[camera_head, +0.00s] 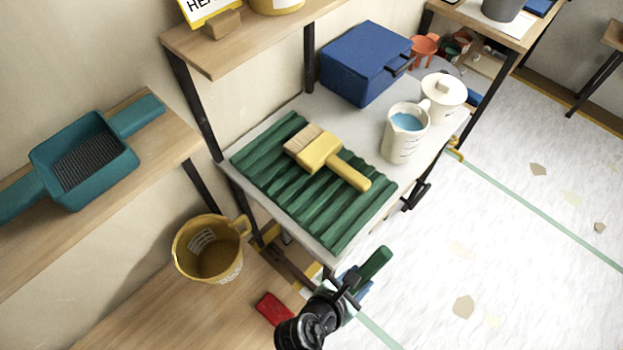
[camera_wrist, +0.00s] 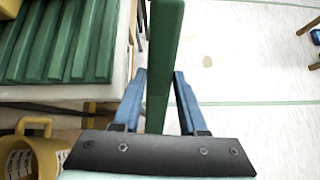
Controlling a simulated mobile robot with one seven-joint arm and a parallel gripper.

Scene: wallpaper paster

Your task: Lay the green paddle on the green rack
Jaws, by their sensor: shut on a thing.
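The green rack (camera_head: 285,199) is a ridged dark green board lying on the grey table. A yellow brush (camera_head: 322,150) lies across its back part; the front ridges are bare. My gripper (camera_head: 350,287) is in front of the table's front right corner, apart from the rack. It is shut on the green paddle (camera_head: 374,263), whose long green part sticks out past the fingers. In the wrist view the paddle (camera_wrist: 164,50) runs between the blue fingers of my gripper (camera_wrist: 160,85). The rack (camera_wrist: 62,45) shows there at upper left. The rest of the paddle is hidden.
On the table (camera_head: 403,168), a white pitcher (camera_head: 405,135), a white lidded pot (camera_head: 445,97) and a blue box (camera_head: 365,62) stand behind and right of the rack. A yellow bucket (camera_head: 210,248) stands at lower left. A shelf (camera_head: 225,58) overhangs the back left.

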